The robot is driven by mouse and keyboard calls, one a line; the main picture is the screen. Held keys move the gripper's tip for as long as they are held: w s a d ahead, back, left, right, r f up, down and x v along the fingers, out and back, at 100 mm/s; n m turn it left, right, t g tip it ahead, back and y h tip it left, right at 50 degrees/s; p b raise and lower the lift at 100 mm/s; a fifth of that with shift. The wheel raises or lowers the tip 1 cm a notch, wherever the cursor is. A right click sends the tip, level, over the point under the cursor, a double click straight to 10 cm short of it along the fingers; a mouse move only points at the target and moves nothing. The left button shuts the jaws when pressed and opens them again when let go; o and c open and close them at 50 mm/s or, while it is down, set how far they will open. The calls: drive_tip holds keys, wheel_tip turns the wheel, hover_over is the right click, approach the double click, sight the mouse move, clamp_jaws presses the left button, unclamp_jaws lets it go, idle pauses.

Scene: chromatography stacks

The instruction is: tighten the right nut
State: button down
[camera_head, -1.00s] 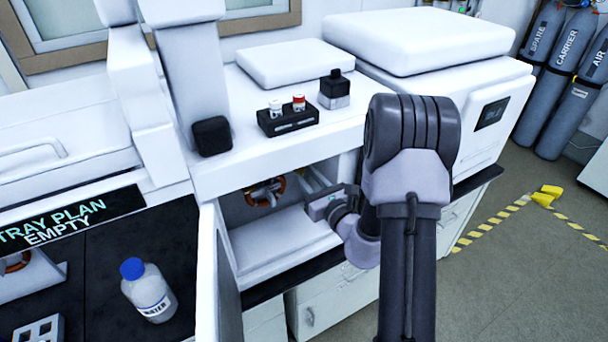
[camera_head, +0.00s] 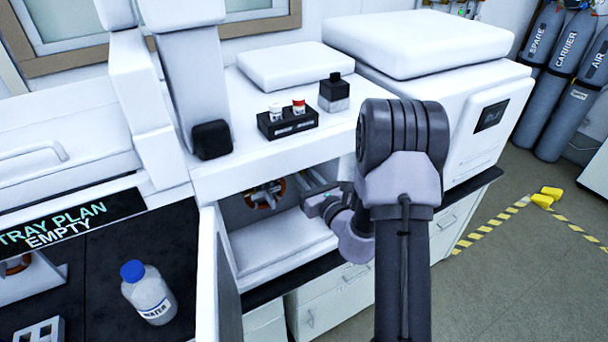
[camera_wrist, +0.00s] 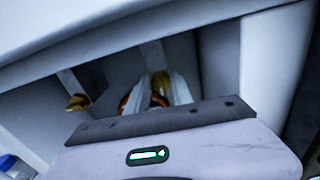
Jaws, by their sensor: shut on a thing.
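The right nut (camera_wrist: 161,80) is a small brass-coloured piece in the wrist view, at the tips of my fingers, under the roof of the white compartment. My gripper (camera_wrist: 165,88) is shut on it; the fingers hide part of it. A second brass-coloured nut (camera_wrist: 77,102) sits apart to the left. In the head view my gripper (camera_head: 304,180) reaches into the open compartment from the right, beside the orange coil (camera_head: 265,192). The nut itself cannot be made out in that view.
The compartment's open door (camera_head: 229,285) stands at its left side. A black rack with small vials (camera_head: 287,124) and a dark-capped block (camera_head: 334,92) sit on the top above. A blue-capped water bottle (camera_head: 148,292) stands at the lower left.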

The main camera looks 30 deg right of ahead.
drive_tip(key=m+p, duration=0.2)
drive_tip(key=m, duration=0.1)
drive_tip(key=shift+r+m+p, duration=0.1)
drive_tip(key=shift+m+p, duration=0.3)
drive_tip(key=shift+d+f+m+p, duration=0.1)
drive_tip(key=shift+f+m+p, duration=0.1)
drive_tip(key=shift+m+p, duration=2.6)
drive_tip(key=shift+d+f+m+p, duration=0.15)
drive_tip(key=shift+m+p, duration=1.4)
drive_tip(key=shift+m, duration=2.35)
drive_tip(key=c, duration=1.5)
unclamp_jaws()
drive_tip(key=shift+s, duration=0.1)
